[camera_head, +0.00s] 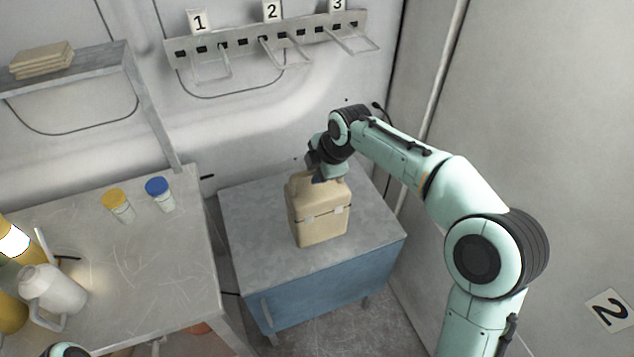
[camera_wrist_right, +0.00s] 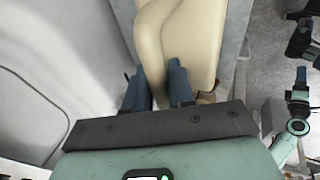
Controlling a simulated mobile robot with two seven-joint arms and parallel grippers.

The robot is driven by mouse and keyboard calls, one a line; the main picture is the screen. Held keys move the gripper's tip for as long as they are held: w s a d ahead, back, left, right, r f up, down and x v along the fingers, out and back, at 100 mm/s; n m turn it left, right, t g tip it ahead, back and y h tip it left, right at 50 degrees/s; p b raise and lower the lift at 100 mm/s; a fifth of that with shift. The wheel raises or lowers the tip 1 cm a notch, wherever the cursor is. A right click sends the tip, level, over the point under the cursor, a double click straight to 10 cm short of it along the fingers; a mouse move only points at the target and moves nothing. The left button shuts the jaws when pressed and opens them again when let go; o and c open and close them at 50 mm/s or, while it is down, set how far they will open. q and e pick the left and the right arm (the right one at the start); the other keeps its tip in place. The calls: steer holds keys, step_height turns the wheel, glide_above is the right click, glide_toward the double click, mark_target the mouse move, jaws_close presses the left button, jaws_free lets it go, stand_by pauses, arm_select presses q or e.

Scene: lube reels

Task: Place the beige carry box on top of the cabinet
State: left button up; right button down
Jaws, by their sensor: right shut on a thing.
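The beige carry box (camera_head: 320,217) is upright on the grey top of the blue cabinet (camera_head: 370,234), near its middle; I see no clear gap under it. My right gripper (camera_head: 318,175) is above the box and shut on its top handle. In the right wrist view the two dark fingers (camera_wrist_right: 160,88) lie on either side of the beige handle of the box (camera_wrist_right: 195,35). The fingers partly hide the handle in the head view. Only a small piece of my left arm shows at the bottom left of the head view; its gripper is not visible.
A metal table (camera_head: 150,255) left of the cabinet holds a white jug (camera_head: 50,290), a yellow-capped jar (camera_head: 118,206) and a blue-capped jar (camera_head: 160,195). A numbered hook rack (camera_head: 265,40) hangs on the wall behind. A wall stands close on the right.

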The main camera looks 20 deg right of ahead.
mark_target(317, 187)
steer(key=shift+f, duration=1.75)
steer(key=c, duration=1.4)
jaws_free()
steer(key=shift+f+b, duration=0.25)
steer(key=shift+b, duration=0.05)
steer(key=o, duration=0.4)
steer(key=shift+o, duration=0.2)
steer(key=shift+r, duration=0.1)
steer(key=shift+r, duration=0.15)
steer(key=v, duration=1.2)
steer(key=shift+p, duration=0.45)
